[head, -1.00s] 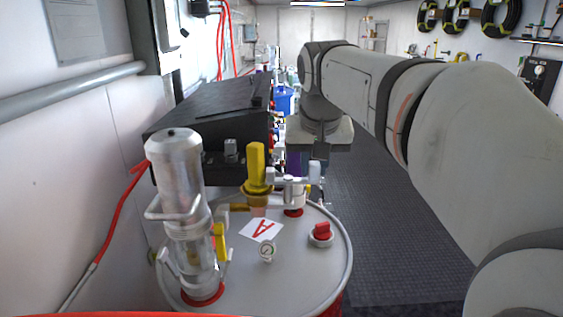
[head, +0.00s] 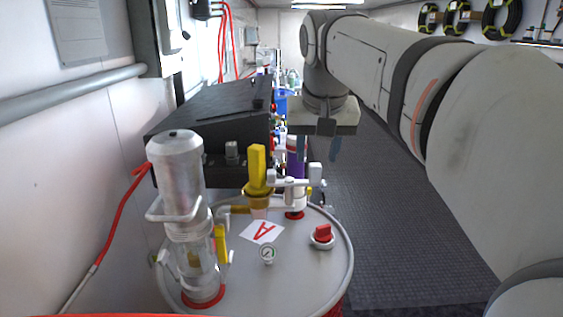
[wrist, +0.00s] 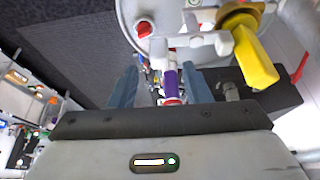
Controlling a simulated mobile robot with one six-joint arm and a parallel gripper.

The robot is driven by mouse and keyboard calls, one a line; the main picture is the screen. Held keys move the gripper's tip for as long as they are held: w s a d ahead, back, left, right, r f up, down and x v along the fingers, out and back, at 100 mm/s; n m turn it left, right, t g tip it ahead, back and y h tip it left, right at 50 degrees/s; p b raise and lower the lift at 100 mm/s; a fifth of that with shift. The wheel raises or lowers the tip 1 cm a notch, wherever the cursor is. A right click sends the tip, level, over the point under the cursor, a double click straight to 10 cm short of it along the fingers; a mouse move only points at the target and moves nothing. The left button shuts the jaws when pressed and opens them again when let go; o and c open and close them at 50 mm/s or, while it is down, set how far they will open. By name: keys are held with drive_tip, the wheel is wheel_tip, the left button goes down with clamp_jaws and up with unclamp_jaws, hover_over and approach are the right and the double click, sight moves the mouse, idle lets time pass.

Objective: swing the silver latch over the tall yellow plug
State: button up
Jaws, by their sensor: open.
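The tall yellow plug (head: 257,166) stands upright on the drum lid in the head view. It shows large at the upper right of the wrist view (wrist: 254,57). The silver latch (head: 297,183) is a pale bar with upright ends, just right of the plug. In the wrist view the latch (wrist: 196,41) lies beside the plug's base; I cannot tell whether they touch. My gripper (head: 328,147) is above and beyond the latch in the head view. Its two blue-grey fingers (wrist: 163,86) are apart, with a purple cylinder showing between them and no visible grip on it.
A black box (head: 215,115) stands behind. The dark floor (head: 400,220) at right is open.

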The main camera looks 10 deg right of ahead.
drive_tip(key=shift+v, duration=1.7)
drive_tip(key=s+f, duration=0.4)
drive_tip(key=f, duration=0.5)
drive_tip(key=s+a+f+n+g, duration=0.1)
drive_tip(key=s+f, duration=0.4)
drive_tip(key=f, duration=0.4)
drive_tip(key=s+a+f+n+y, duration=0.1)
drive_tip(key=s+f, duration=0.4)
drive_tip(key=f, duration=0.4)
drive_tip(key=shift+w, duration=0.1)
